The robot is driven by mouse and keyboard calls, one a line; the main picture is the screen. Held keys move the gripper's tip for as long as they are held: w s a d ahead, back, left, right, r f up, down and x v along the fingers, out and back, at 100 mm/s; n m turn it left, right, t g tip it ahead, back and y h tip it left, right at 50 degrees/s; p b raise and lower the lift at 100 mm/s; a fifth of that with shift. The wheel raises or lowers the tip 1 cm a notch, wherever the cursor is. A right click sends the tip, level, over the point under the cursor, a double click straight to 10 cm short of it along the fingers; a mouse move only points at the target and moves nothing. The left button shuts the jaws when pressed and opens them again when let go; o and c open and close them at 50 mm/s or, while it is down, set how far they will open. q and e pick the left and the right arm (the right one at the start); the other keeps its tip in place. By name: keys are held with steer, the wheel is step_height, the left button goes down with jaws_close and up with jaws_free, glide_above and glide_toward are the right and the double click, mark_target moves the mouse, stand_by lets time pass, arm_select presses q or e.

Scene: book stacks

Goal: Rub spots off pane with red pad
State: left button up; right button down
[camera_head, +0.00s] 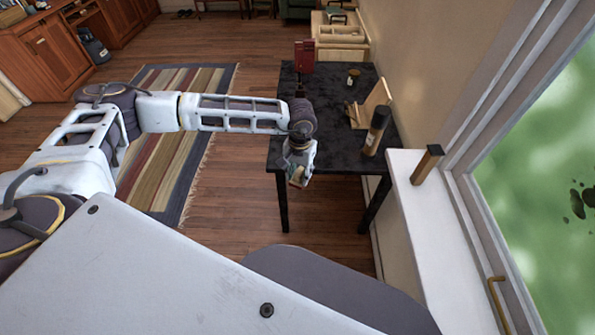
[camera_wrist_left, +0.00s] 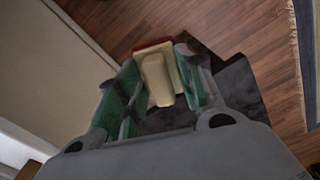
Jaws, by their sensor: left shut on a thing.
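The window pane (camera_head: 520,150) is at the right edge of the head view, with several dark spots (camera_head: 577,203) on it. My left gripper (camera_head: 298,176) is low beside the near left part of the black table, well to the left of the pane. In the left wrist view my left gripper (camera_wrist_left: 160,82) is shut on the red pad, whose cream handle (camera_wrist_left: 158,80) sits between the green-lined fingers. The pad's red edge (camera_wrist_left: 153,46) shows beyond the handle. In the head view the pad is mostly hidden by the gripper. My right gripper is not in view.
The black table (camera_head: 330,125) holds a dark bottle (camera_head: 375,130), a wooden stand (camera_head: 372,104), a small jar (camera_head: 353,77) and a red object (camera_head: 304,55). A black-topped wooden block (camera_head: 427,165) stands on the white sill (camera_head: 437,230). A brass window handle (camera_head: 497,300) sticks out.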

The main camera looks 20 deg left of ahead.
arm_select(q)
steer(key=shift+s+d, duration=0.2)
steer(key=shift+d, duration=0.3)
steer(key=shift+s+d, duration=0.15)
steer(key=shift+d, duration=0.3)
steer(key=s+d+r+n+g+y+p, duration=0.1)
steer(key=s+d+r+n+g, duration=0.2)
steer(key=d, duration=0.6)
steer(key=s+d+r+n+g+y+p, duration=0.1)
steer(key=s+d+r+n+p, duration=0.2)
steer(key=d+n, duration=0.45)
steer(key=s+d+r+n+g, duration=0.2)
steer(key=d+r+n, duration=0.15)
steer(key=d, duration=0.65)
steer(key=w+d+r+n+t+h+p, duration=0.1)
steer(key=d+r+n+t+h+p, duration=0.1)
steer(key=d+r+n+t+h, duration=0.2)
steer(key=w+d+r+n+t+h+p, duration=0.1)
steer(key=d+r+n+t+h, duration=0.4)
steer(key=n, duration=1.5)
steer(key=shift+w+d+r+t+h+p, duration=0.35)
steer(key=shift+d+r+h+p, duration=0.4)
steer(key=shift+d+r+h, duration=3.05)
